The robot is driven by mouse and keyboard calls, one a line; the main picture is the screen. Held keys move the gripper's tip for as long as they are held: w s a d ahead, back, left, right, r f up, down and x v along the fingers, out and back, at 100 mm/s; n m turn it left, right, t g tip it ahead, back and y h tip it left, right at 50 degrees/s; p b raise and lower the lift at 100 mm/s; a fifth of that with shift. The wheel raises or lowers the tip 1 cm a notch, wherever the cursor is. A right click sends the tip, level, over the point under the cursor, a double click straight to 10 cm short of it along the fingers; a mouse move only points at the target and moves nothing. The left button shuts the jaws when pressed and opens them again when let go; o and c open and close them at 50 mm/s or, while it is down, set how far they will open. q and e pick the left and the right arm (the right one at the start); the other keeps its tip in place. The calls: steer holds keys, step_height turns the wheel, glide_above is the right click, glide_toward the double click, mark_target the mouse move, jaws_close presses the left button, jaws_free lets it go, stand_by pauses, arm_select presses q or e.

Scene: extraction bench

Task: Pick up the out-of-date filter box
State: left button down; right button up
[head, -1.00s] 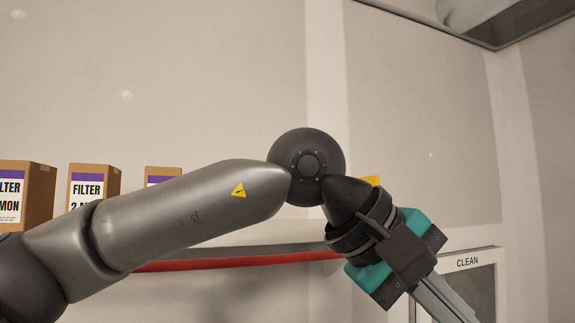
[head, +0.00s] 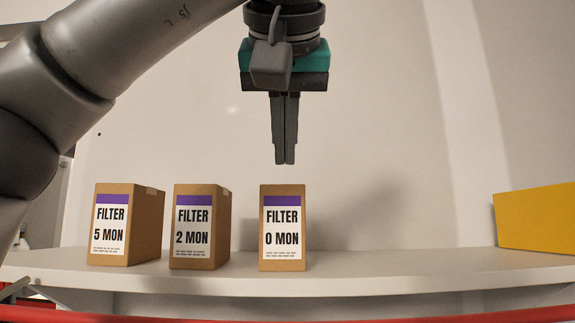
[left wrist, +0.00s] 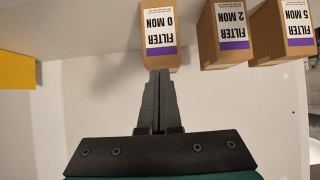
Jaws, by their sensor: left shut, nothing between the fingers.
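Three brown filter boxes with purple-topped white labels stand upright on a white shelf (head: 400,274). From left in the head view they read the 5 MON box (head: 111,226), the 2 MON box (head: 202,226) and the 0 MON box (head: 283,228). My left gripper (head: 285,161) points down above the 0 MON box, shut and empty, apart from it in the head view. In the left wrist view my gripper (left wrist: 158,76) shows with the 0 MON box (left wrist: 158,32) just past its fingertips. The 2 MON box (left wrist: 225,36) and 5 MON box (left wrist: 282,32) are to its right. My right gripper is out of view.
A yellow box (head: 535,218) sits at the right of the shelf, and also shows in the left wrist view (left wrist: 15,69). The shelf between it and the 0 MON box is clear. A red strip (head: 300,316) runs along the front below the shelf. A pale wall stands behind.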

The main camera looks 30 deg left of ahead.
arm_select(q)
steer(key=w+a+p, duration=0.1)
steer(key=w+a, duration=0.1)
steer(key=w, duration=0.1)
steer(key=w+a+p, duration=0.1)
steer(key=w+a, duration=0.1)
steer(key=w, duration=0.1)
steer(key=w+a, duration=0.2)
steer(key=w, duration=0.1)
steer(key=shift+w+p, duration=0.4)
steer(key=shift+w+f, duration=0.1)
steer(key=shift+f, duration=0.85)
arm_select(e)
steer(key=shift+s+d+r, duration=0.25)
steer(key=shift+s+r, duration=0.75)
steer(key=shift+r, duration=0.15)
arm_select(q)
steer(key=shift+f, duration=0.15)
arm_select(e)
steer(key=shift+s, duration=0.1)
